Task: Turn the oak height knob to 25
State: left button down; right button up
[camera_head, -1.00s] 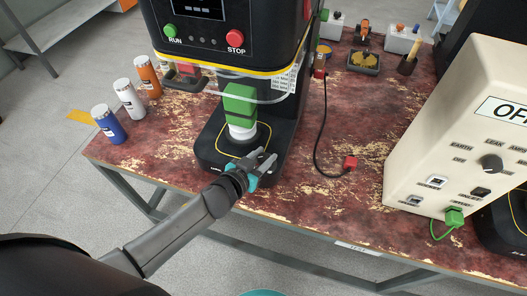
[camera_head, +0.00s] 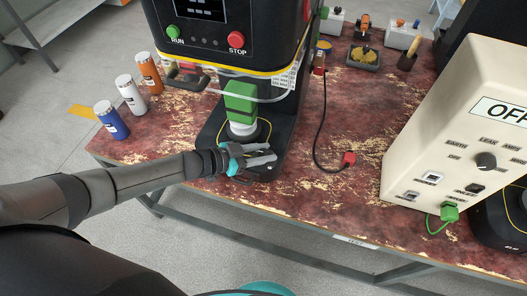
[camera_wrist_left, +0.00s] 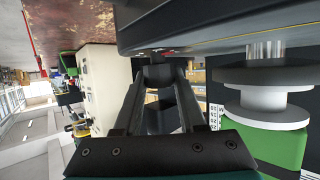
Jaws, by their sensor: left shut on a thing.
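A black seamer (camera_head: 215,40) stands on the worn red bench, with a green-and-white piece (camera_head: 240,105) above its base (camera_head: 215,135). My left gripper (camera_head: 262,156) lies across the front of the base, its fingers pointing right. In the left wrist view its fingers (camera_wrist_left: 160,75) close around a dark part low on the seamer, which appears to be the height knob. The fingers mostly hide it, and no knob reading is legible. A small white scale (camera_wrist_left: 214,116) shows beside the fingers there. My right gripper is not in view.
Blue, white and orange cans (camera_head: 111,119) stand at the bench's left. A cream control box (camera_head: 465,125) with a dial stands at the right. A black cable ends in a red plug (camera_head: 348,159) on the bench. The bench between is mostly clear.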

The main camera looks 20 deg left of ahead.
pick_arm(q)
jog(key=shift+r, duration=0.1)
jog(key=shift+c, duration=2.4)
grip_release()
jog(key=p+v, duration=0.2)
jog(key=v, duration=1.3)
